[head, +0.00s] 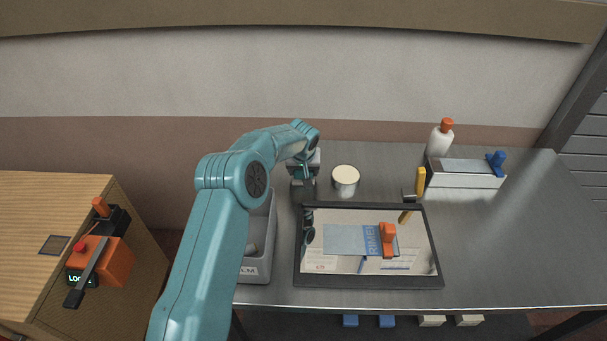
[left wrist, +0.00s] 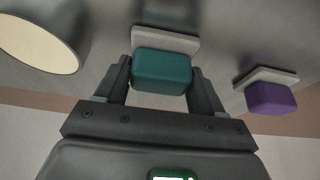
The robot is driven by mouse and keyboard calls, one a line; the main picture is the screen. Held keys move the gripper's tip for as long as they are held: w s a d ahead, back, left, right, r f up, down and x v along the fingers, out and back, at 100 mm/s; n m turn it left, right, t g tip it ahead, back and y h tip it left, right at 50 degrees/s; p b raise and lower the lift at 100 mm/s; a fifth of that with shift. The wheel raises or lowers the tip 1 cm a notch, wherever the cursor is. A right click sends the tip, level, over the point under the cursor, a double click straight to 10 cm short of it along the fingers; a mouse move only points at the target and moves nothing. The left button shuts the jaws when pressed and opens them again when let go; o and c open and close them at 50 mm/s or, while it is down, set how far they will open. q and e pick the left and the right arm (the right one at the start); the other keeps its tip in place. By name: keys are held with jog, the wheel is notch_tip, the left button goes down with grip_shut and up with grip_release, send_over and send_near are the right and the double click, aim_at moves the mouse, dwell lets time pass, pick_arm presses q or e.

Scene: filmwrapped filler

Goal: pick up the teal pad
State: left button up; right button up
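The teal pad (left wrist: 162,72) is a rounded block against a pale flat base (left wrist: 165,40), seen in the left wrist view. My left gripper (left wrist: 162,78) has one dark finger on each side of the pad. I see no clear gap at either side, but I cannot tell whether the fingers press on it. In the head view my left gripper (head: 303,184) points down at the back left of the metal table, and it and my arm mostly hide the pad. A similar purple pad (left wrist: 271,98) on its own pale base is to the right in the wrist view. My right gripper is not in view.
A round cream-topped tin (head: 345,177) stands close right of my left gripper. A grey bin (head: 258,268) is beside my arm. A black-framed tray (head: 370,281) lies in front. A white bottle (head: 440,140) and a long box (head: 465,180) stand back right. The table's right side is clear.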

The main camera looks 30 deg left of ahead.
pick_arm(q)
jog(key=shift+c, duration=1)
jog(key=shift+r, duration=0.2)
notch_tip(320, 180, up, 20)
jog(key=shift+f+p, duration=0.15)
jog(key=shift+p, duration=0.25)
